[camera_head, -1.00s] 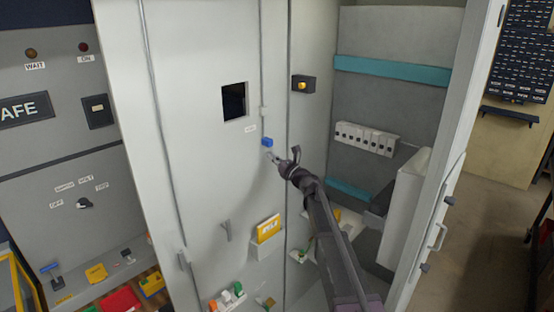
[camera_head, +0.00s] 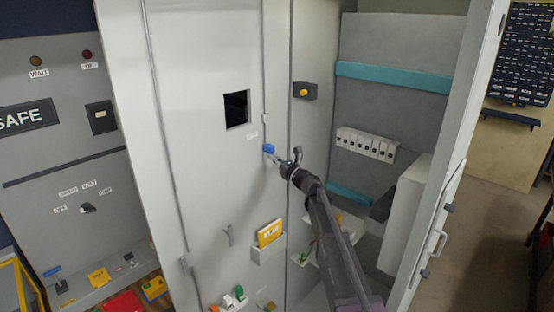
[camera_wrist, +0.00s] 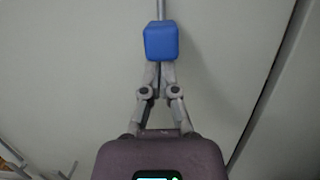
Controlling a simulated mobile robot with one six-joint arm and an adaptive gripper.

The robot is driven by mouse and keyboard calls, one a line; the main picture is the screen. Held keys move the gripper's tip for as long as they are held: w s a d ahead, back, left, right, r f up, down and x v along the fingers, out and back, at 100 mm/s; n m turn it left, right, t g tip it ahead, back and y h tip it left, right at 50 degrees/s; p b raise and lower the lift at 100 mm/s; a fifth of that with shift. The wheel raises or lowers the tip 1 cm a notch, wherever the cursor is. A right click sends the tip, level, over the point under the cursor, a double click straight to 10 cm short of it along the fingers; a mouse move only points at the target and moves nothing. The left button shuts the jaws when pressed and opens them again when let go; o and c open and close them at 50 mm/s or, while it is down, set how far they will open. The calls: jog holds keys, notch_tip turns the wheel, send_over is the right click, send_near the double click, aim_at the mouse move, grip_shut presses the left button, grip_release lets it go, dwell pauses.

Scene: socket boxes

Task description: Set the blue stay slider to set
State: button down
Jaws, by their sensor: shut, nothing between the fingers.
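The blue stay slider (camera_head: 268,149) is a small blue block on a thin vertical rail on the pale cabinet panel. A small label (camera_head: 252,136) sits just above and left of it, too small to read. In the wrist view the blue block (camera_wrist: 161,41) stands at the top centre, with the rail running up behind it. My gripper (camera_wrist: 160,68) is shut and empty, its fingertips at the block's lower edge. I cannot tell whether they touch it. In the head view my gripper (camera_head: 275,157) is just below and right of the block.
A dark square opening (camera_head: 237,109) is up and left of the slider. An orange button box (camera_head: 304,91) is up and right. A yellow card holder (camera_head: 269,234) is below. An open door (camera_head: 462,160) stands at the right. The panel around the slider is mostly clear.

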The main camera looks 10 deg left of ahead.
aim_at(272, 149)
jog(key=shift+r+p, duration=1.3)
jog(key=shift+r, duration=0.25)
jog(key=shift+f, duration=0.2)
notch_tip(272, 149, down, 4)
jog(key=b, duration=0.4)
jog(key=shift+f+b, duration=0.1)
jog(key=shift+b, duration=0.2)
jog(key=b+v, duration=0.2)
jog(key=v, duration=0.8)
jog(key=shift+r, duration=0.2)
